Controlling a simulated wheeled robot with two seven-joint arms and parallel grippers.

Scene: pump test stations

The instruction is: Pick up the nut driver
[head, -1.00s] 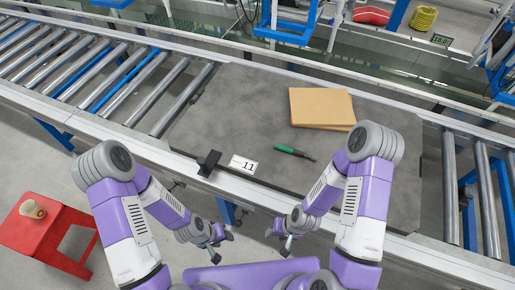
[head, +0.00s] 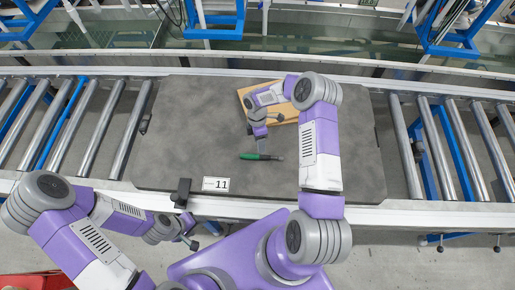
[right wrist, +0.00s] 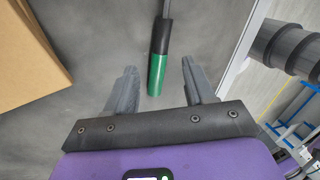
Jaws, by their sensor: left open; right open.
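The nut driver (head: 250,156) lies flat on the grey mat (head: 190,120), with its green handle to the left and its dark shaft to the right. My right gripper (head: 261,145) is open above it, its fingers just behind the handle in the head view. In the right wrist view the green handle (right wrist: 157,74) lies between the lines of the two open fingers, with its end toward the palm. I cannot tell the height of the fingers above it. My left gripper (head: 190,239) is open and empty in front of the bench edge.
A flat cardboard box (head: 288,113) lies behind the nut driver, partly covered by my right arm; it also shows in the right wrist view (right wrist: 28,50). A label marked 11 (head: 216,184) and a black bracket (head: 181,192) are at the front edge. Roller conveyors (head: 100,125) flank the mat.

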